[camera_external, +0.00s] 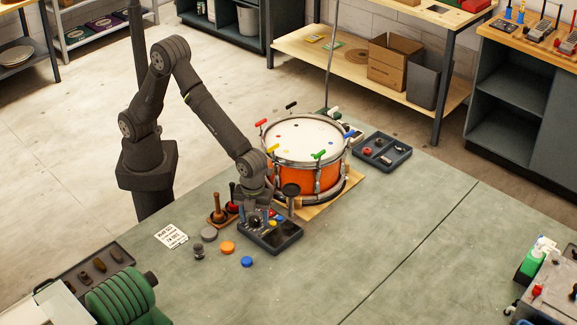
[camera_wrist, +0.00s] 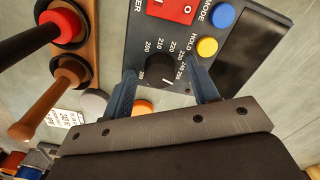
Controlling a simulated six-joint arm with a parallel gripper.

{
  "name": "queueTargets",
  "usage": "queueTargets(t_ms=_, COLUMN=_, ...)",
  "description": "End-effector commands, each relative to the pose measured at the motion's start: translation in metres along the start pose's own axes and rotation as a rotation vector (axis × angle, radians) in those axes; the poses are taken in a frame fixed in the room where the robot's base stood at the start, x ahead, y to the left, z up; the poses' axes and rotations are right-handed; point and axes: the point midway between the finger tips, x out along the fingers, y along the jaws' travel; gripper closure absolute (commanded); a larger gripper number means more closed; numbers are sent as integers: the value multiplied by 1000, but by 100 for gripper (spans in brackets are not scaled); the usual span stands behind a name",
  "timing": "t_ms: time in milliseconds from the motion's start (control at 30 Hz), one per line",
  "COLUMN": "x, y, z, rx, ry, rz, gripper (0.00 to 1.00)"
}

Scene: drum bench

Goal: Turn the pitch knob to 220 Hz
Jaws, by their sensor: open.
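The black pitch knob (camera_wrist: 160,70) sits on the dark tuner box (camera_wrist: 190,40), inside a ring of white numbers including 200, 210, 220 and 230. A small white mark shows near the knob's lower edge in the wrist view; its exact reading is unclear. My gripper (camera_wrist: 161,78) is open, with one finger on each side of the knob and visible gaps between. Whether the fingertips are level with the knob or above it, I cannot tell.
The box also has a red power switch (camera_wrist: 172,9), a blue button (camera_wrist: 223,15), a yellow button (camera_wrist: 207,47) and a dark screen (camera_wrist: 245,65). A wooden stand (camera_wrist: 72,45) with handled tools is close on the left. The orange drum (camera_external: 290,160) stands behind the box.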

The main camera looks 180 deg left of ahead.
Motion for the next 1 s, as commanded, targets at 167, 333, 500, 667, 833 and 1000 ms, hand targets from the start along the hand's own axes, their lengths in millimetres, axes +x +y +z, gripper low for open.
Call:
queueTargets(t_ms=167, x=0, y=0, z=0, rx=0, ry=0, rz=0, gripper=46)
queueTargets(t_ms=333, x=0, y=0, z=0, rx=0, ry=0, rz=0, gripper=79)
queueTargets(t_ms=500, x=0, y=0, z=0, rx=-1, ry=0, rz=0, gripper=91)
queueTargets(t_ms=667, x=0, y=0, z=0, rx=-22, ry=0, rz=0, gripper=91)
queueTargets(t_ms=833, x=0, y=0, z=0, rx=-88, ry=0, rz=1, gripper=91)
queueTargets(t_ms=1000, x=0, y=0, z=0, rx=-208, ry=-1, rz=1, gripper=91)
